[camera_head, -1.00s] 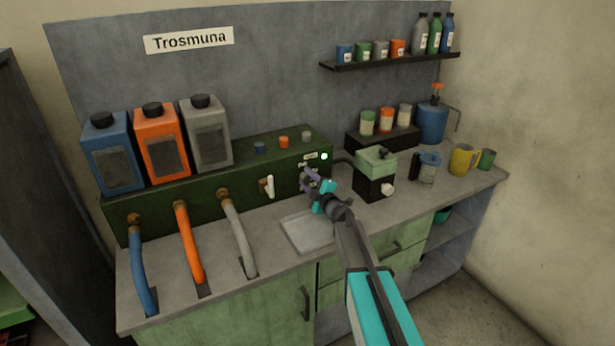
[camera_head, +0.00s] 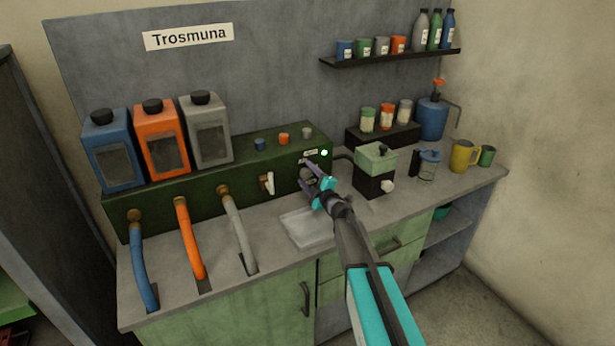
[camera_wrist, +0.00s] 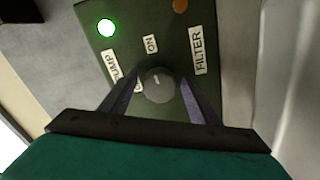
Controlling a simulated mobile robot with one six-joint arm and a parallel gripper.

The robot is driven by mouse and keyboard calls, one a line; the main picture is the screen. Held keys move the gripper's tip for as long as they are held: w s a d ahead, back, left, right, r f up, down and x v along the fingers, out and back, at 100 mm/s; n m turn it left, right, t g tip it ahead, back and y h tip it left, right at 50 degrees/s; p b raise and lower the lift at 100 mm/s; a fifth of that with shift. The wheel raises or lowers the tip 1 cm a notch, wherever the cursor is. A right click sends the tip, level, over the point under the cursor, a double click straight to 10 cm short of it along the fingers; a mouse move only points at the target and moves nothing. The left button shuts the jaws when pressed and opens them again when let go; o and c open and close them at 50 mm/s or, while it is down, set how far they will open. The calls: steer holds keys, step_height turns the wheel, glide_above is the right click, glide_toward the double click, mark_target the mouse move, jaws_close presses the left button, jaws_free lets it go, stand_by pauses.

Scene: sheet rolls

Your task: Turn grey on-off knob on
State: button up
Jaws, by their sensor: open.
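The grey knob (camera_wrist: 159,86) is round, with a short pale mark on its face, on the dark green panel (camera_wrist: 172,40). An ON label (camera_wrist: 151,44) is above it in the wrist view; another label at its left is partly hidden by a finger. My gripper (camera_wrist: 158,80) is open, with one dark finger on each side of the knob. I cannot tell whether the fingers touch it. In the head view my gripper (camera_head: 309,172) is at the panel's right end and largely hides the knob.
A white-handled tap (camera_head: 268,183) is left of my gripper, a green-and-black box (camera_head: 376,165) right, a shallow tray (camera_head: 308,230) below.

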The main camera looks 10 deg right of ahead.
steer(key=shift+s, duration=0.1)
steer(key=shift+b+v, duration=1.65)
steer(key=shift+v, duration=5.15)
steer(key=shift+r, duration=0.15)
